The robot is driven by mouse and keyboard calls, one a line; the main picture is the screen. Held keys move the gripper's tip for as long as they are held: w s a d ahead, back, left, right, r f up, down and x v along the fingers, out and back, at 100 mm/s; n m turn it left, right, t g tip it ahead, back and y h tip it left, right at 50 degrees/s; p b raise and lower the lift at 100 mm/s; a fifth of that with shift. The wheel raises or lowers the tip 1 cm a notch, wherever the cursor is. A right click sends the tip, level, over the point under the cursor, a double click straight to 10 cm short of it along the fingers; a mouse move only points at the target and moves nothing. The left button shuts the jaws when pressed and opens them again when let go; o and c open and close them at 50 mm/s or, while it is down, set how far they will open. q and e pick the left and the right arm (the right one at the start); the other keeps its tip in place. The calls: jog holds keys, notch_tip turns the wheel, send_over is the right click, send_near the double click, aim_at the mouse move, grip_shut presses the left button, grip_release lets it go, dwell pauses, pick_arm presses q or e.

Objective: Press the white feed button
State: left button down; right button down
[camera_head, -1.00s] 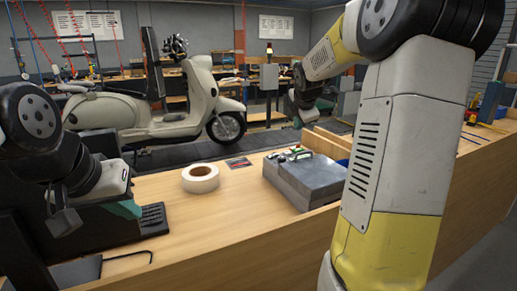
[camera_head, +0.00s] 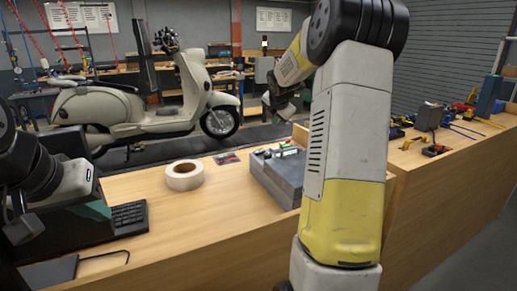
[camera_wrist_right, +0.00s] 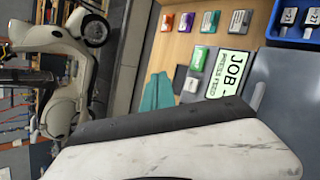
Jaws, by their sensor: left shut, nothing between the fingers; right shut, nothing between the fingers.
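My right gripper (camera_head: 284,112) is small, dark and shut, in front of this post and above the far side of the bench; the forearm hides part of the bench. In the right wrist view its fingers are not clear. My left gripper (camera_head: 22,222) is shut and empty at the lower left, beside a dark device with a keyboard (camera_head: 130,217).
A cream scooter (camera_head: 140,108) stands on the conveyor. The wooden bench (camera_head: 200,215) holds a tape roll (camera_head: 184,174) and a grey case (camera_head: 280,178). The right wrist view shows a JOB card (camera_wrist_right: 229,72), small coloured boxes (camera_wrist_right: 187,22) and a blue bin (camera_wrist_right: 292,35).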

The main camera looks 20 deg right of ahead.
aim_at(275, 149)
jog(key=shift+f, duration=3.8)
jog(key=shift+f, duration=0.4)
jog(key=shift+f, duration=0.45)
jog(key=shift+r, duration=0.9)
jog(key=shift+r, duration=2.5)
